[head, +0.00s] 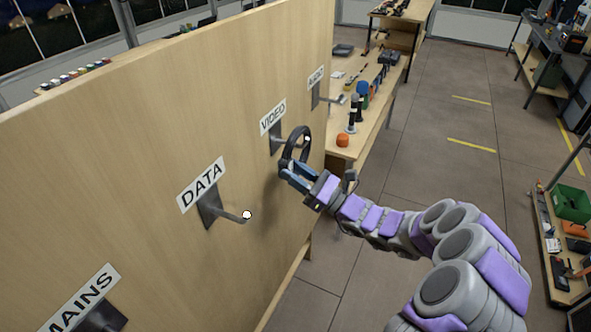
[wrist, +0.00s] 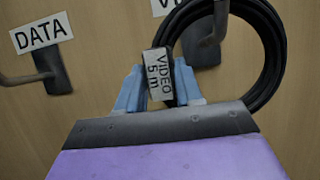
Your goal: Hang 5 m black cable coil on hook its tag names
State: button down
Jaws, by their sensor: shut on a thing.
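The black cable coil (head: 291,146) is held upright by my gripper (head: 291,172) in front of the VIDEO hook. In the wrist view the coil (wrist: 272,88) rises above the blue fingers, which are shut on its lower left side. Its white tag (wrist: 158,75) reads "VIDEO 5 m". The VIDEO hook (head: 275,142) is on the wooden panel under its label (head: 273,116). Its white tip (head: 307,139) shows within the coil's outline in the head view. The hook's dark base (wrist: 205,48) shows through the ring. I cannot tell whether the coil touches the hook.
The DATA hook (head: 211,208) is nearer on the panel (head: 130,150), with the MAINS hook (head: 103,316) closest. Another hook (head: 316,97) is farther along. A workbench (head: 352,150) with tools stands beyond the panel. Open floor (head: 470,120) lies to the right.

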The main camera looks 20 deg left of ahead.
jog(key=shift+a+f, duration=0.25)
jog(key=shift+a, duration=0.55)
jog(key=shift+a+f, duration=0.25)
jog(key=shift+a, duration=0.5)
jog(key=c, duration=1.1)
grip_release()
jog(key=shift+d, duration=0.3)
jog(key=o, duration=0.4)
jog(key=shift+d+r, duration=0.15)
jog(key=shift+d, duration=0.4)
jog(key=shift+d+r, duration=0.15)
jog(key=shift+d, duration=0.35)
jog(key=shift+o, duration=0.3)
jog(key=shift+a+f, duration=0.2)
jog(key=shift+a, duration=0.45)
jog(key=shift+a+f, duration=0.15)
jog(key=shift+f, duration=0.2)
jog(key=d+r+p+v, duration=0.1)
jog(key=r+p+v, duration=0.1)
jog(key=v, duration=1)
jog(key=r+p+v, duration=0.2)
jog(key=v, duration=1.1)
jog(key=shift+d, duration=0.65)
